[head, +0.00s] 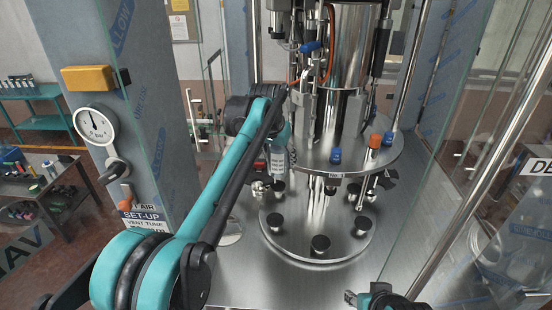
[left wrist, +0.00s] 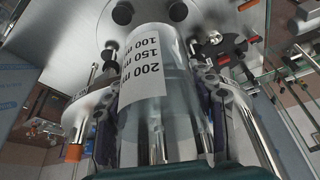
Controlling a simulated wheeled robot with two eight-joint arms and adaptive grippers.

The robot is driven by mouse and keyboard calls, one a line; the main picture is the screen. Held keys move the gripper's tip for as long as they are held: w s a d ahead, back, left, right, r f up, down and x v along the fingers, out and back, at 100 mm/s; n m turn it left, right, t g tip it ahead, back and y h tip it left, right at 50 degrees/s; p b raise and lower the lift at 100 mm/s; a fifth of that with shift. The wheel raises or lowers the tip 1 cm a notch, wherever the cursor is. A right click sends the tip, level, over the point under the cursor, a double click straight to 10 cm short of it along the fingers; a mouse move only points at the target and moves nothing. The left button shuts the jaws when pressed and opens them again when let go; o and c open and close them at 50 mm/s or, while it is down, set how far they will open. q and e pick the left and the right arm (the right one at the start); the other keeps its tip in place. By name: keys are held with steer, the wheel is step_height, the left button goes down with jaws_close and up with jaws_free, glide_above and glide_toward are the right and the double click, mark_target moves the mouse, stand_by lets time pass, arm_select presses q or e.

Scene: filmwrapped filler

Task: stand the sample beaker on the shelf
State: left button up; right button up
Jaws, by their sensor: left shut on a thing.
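The sample beaker (head: 279,163) is clear, with a white label, and hangs above the round steel base of the machine. In the left wrist view the beaker (left wrist: 158,85) fills the middle, its label printed with ml marks. My left gripper (left wrist: 160,112) is shut on it, with a finger on either side. In the head view my left forearm hides most of that gripper. My right gripper (head: 370,297) shows only partly at the bottom edge, and its jaws are unclear. A teal shelf unit (head: 36,122) with small bottles stands at the far left; I cannot tell whether it is the task's shelf.
The steel filling machine (head: 352,152) stands just beyond the beaker, with blue and orange caps and black knobs. A grey column with a gauge (head: 96,124) stands left of my arm. Glass panels and a steel rail (head: 470,165) bound the right. Bare steel deck lies in front.

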arm_select(q)
steer(key=w+d+p, duration=0.1)
steer(key=w+p, duration=0.1)
steer(key=w+d+p, duration=0.2)
steer(key=w, duration=0.1)
steer(key=w+d+p, duration=0.1)
steer(key=w+p, duration=0.1)
steer(key=w, duration=0.1)
steer(key=shift+d, duration=0.35)
steer(key=shift+w+d+f, duration=0.1)
steer(key=shift+w+d, duration=0.35)
steer(key=shift+w, duration=0.4)
steer(key=shift+w+d+f, duration=0.1)
steer(key=shift+w+d, duration=0.35)
steer(key=shift+w, duration=0.35)
steer(key=shift+w+d+f, duration=0.1)
steer(key=shift+w+d, duration=0.05)
steer(key=shift+w, duration=0.05)
steer(key=shift+f, duration=0.2)
steer(key=shift+s+f, duration=0.1)
steer(key=shift+f, duration=0.1)
steer(key=o, duration=1.1)
steer(key=shift+o, duration=0.8)
